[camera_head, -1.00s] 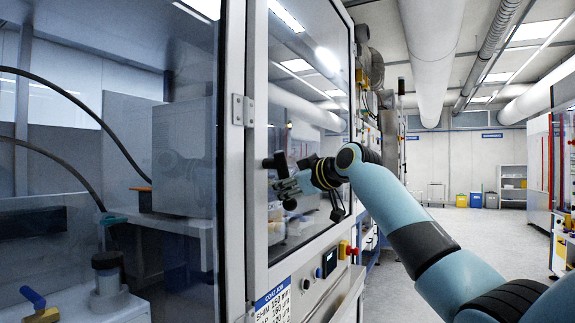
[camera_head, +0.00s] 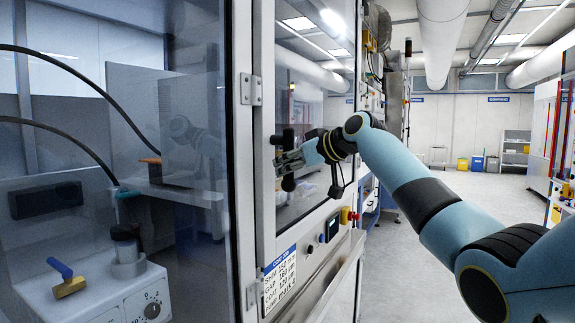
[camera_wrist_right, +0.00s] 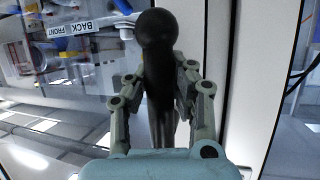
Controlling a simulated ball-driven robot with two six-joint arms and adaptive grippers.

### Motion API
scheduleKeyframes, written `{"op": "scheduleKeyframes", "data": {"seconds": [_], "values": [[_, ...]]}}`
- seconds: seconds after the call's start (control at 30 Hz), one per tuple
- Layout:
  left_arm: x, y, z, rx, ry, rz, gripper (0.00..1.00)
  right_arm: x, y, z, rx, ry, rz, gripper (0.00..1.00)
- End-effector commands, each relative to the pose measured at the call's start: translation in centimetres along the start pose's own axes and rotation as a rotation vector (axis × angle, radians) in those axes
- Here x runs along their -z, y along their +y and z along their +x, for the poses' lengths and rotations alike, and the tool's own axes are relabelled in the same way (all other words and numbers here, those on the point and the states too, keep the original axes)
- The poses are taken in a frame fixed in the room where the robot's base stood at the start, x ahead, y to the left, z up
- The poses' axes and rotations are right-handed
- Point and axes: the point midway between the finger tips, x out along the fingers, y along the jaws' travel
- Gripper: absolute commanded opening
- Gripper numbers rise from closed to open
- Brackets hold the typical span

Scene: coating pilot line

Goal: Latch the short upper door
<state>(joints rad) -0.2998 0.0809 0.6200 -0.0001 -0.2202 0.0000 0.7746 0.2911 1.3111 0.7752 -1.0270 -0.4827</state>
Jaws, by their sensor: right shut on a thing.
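The upper door (camera_head: 264,120) is a glass pane in a white frame on the cabinet front, right of a hinged corner post. It looks closed or nearly so; I cannot tell any small gap. A black handle (camera_head: 288,184) is at the left side of its pane. My right gripper (camera_head: 283,160) reaches it from the right and is shut on the handle. In the right wrist view the round-ended black handle (camera_wrist_right: 159,32) lies between the two fingers of my right gripper (camera_wrist_right: 157,80). The handle's base is hidden. My left gripper is not in view.
The floor (camera_head: 480,215) at right is clear.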

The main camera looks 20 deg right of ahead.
Motion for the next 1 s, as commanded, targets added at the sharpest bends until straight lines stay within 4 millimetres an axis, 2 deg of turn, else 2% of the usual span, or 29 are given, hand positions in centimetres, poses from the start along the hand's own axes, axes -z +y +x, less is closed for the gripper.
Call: {"op": "scheduleKeyframes", "data": {"seconds": [0.23,0.27,0.47,0.77,0.87,1.0], "values": [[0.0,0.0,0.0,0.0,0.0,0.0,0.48,-0.4,-0.1,0.1,0.004,-0.008,0.003,0.0],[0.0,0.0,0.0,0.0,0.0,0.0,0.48,-0.4,-0.1,0.1,0.004,-0.008,0.003,0.22],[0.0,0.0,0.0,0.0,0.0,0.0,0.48,-0.2,-0.1,0.1,0.002,-0.005,0.001,0.48],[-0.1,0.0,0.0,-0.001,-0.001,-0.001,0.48,-0.1,0.0,-0.2,0.0,-0.002,0.0,0.48],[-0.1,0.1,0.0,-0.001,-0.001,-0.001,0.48,-0.1,0.1,-1.1,-0.002,-0.001,-0.001,0.48],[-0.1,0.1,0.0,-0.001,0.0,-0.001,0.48,-0.2,0.1,-3.8,-0.003,-0.003,-0.004,0.48]]}}
